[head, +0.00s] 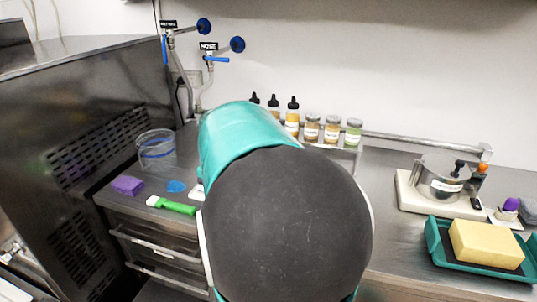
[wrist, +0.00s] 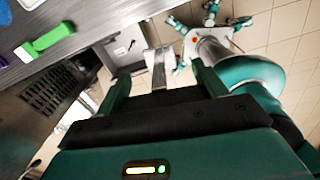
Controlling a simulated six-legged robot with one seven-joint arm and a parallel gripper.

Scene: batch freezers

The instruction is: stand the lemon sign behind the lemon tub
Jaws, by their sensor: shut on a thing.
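My gripper (wrist: 160,68) shows in the wrist view, its two green fingers pointing up the picture. A narrow grey, metal-looking piece (wrist: 160,72) shows between them. I take it as the held thing, but I cannot tell whether it is the lemon sign; no lettering shows. In the head view my arm covers the middle of the counter and hides the gripper. I cannot pick out a lemon tub or a lemon sign there.
The steel counter (head: 392,185) holds a clear tub (head: 156,150), a purple block (head: 127,186) and a green-handled tool (head: 172,206) at left. Several bottles and jars (head: 332,128) stand along the back. A teal tray (head: 440,262) with a yellow sponge (head: 487,243) is at right.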

